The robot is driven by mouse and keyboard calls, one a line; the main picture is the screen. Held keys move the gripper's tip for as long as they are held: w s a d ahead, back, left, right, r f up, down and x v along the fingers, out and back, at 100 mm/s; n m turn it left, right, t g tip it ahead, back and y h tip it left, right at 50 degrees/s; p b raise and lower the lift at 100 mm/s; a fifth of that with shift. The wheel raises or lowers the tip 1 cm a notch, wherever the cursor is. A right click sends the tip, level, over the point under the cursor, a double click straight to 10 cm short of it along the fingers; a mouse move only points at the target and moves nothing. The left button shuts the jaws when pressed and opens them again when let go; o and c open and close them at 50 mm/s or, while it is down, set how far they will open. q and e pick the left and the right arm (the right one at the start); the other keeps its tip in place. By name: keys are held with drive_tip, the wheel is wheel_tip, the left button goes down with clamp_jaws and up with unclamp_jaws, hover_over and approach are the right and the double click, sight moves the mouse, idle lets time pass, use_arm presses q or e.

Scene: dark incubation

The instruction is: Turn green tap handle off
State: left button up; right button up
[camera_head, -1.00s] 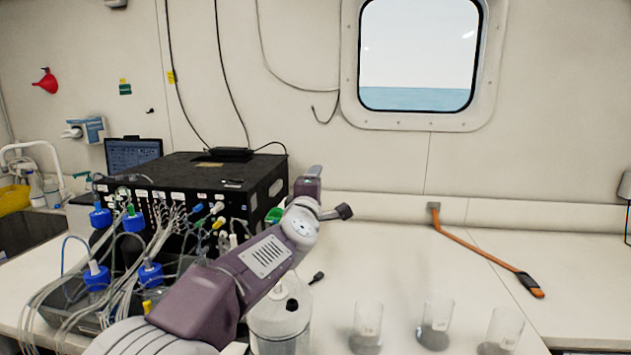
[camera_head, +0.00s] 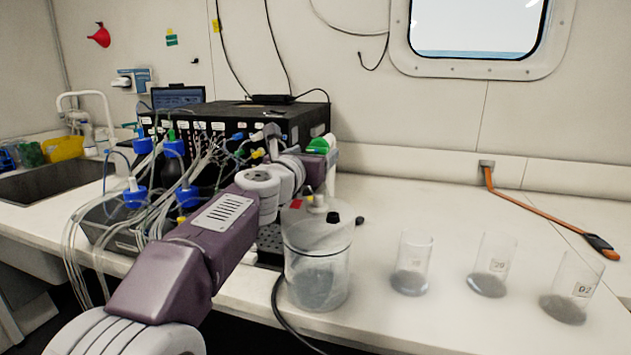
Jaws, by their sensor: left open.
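The green tap handle (camera_head: 318,149) is a small bright green piece, partly covered by my gripper, beside the front right corner of the black box (camera_head: 230,122). My left arm reaches in from the lower left. My left gripper (camera_head: 303,146) is open at the handle, with parts on either side of it. I cannot tell whether it touches the handle. The tap body is mostly hidden behind my wrist. My right gripper is not in view.
A clear lidded vessel (camera_head: 318,260) stands just right of my forearm. Blue-capped bottles (camera_head: 174,160) and many tubes crowd the left. Three glass beakers (camera_head: 412,265) stand at the right. A sink (camera_head: 60,182) is at far left.

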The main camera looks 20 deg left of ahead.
sight(316, 149)
use_arm(q)
drive_tip(key=shift+y, duration=0.3)
drive_tip(key=w, duration=0.2)
drive_tip(key=w+a+p, duration=0.1)
drive_tip(key=w, duration=0.1)
drive_tip(key=w+p, duration=0.1)
drive_tip(key=w, duration=0.2)
drive_tip(key=shift+w+a+f, duration=0.1)
drive_tip(key=shift+a+f, duration=0.15)
drive_tip(key=shift+f, duration=0.15)
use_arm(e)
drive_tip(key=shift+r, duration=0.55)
use_arm(q)
drive_tip(key=c, duration=1.4)
